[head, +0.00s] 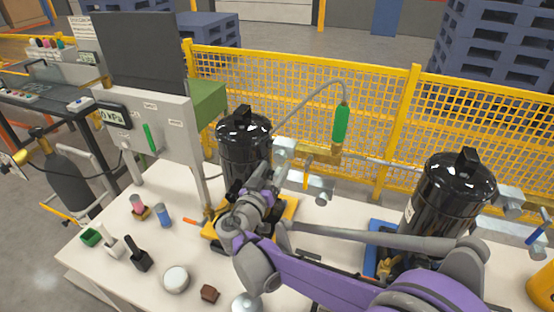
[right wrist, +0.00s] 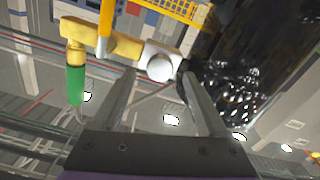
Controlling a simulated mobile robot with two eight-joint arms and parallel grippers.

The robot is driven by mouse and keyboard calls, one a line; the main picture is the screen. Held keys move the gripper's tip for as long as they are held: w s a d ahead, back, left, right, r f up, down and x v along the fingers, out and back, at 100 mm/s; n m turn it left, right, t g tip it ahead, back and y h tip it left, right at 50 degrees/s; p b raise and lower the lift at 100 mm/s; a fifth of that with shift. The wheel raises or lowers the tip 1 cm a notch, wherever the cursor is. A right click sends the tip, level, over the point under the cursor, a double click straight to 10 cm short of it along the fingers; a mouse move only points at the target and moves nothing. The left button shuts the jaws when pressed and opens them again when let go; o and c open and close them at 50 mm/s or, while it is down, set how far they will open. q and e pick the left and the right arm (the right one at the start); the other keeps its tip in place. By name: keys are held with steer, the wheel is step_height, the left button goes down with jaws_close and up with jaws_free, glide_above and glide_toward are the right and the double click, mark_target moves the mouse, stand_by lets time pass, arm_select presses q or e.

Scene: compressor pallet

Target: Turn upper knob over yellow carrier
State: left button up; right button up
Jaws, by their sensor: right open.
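A black compressor (head: 243,140) stands on the yellow carrier (head: 291,209) in the middle of the bench in the head view. Grey metal fittings (head: 284,150) sit to its right, by a yellow lever (head: 307,178). My right gripper (right wrist: 158,82) is open in the right wrist view. A pale round knob-like end (right wrist: 160,67) shows between and just beyond its fingertips; contact cannot be told. The dark glossy compressor body (right wrist: 240,65) is right of the fingers there. In the head view my right arm covers part of the carrier and hides the fingertips. My left gripper is not in view.
A green handle (head: 341,124) with a hose stands right of the compressor; it also shows in the wrist view (right wrist: 75,85). A second black compressor (head: 452,190) stands on a blue carrier (head: 373,238). Small items, including a white round one (head: 176,279), lie front left. A yellow fence (head: 390,110) stands behind.

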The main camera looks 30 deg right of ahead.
mark_target(279, 160)
steer(key=shift+x, duration=2)
steer(key=shift+a, duration=0.1)
jaws_close()
